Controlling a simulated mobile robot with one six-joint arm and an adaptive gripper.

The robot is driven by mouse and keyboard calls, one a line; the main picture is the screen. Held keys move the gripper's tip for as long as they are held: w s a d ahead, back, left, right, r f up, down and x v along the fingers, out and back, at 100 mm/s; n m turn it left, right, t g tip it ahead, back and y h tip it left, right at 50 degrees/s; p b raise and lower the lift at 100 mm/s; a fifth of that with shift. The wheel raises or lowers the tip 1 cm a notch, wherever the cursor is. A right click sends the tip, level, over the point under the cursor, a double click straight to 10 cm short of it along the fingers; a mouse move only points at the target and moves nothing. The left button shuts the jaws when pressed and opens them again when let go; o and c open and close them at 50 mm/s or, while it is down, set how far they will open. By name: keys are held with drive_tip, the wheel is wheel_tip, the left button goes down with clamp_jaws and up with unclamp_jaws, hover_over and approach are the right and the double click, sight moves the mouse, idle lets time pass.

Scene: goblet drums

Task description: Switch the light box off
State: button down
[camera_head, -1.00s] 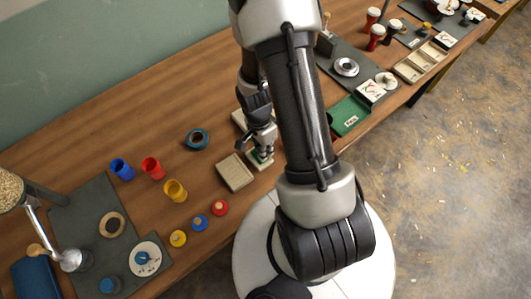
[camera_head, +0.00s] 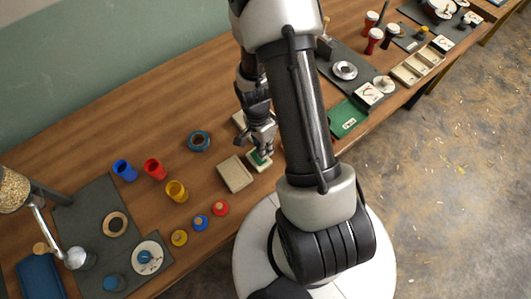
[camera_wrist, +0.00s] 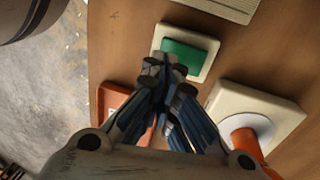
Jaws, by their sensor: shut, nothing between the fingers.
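A small cream box with a green rocker (camera_wrist: 188,57) lies on the wooden bench in the wrist view. It also shows in the head view as a cream box with a green top (camera_head: 258,161), just below my gripper (camera_head: 264,146). My gripper (camera_wrist: 165,72) is shut and empty. In the wrist view its fingertips overlap the lower left edge of the green rocker. I cannot tell whether they touch it, nor which way the rocker is tipped. No glow shows on the box, and which thing is the light box is not certain.
A cream plate with an orange lever (camera_wrist: 256,120) and an orange-rimmed piece (camera_wrist: 118,101) flank my fingers. A flat beige tray (camera_head: 235,175) lies left of the green-topped box. The bench edge is close.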

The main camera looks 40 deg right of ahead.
wheel_tip(320, 180, up, 12)
drive_tip(key=s+p, duration=0.2)
drive_tip(key=shift+s+f+p, duration=0.2)
drive_tip(key=shift+s+p, duration=0.05)
drive_tip(key=shift+p, duration=0.15)
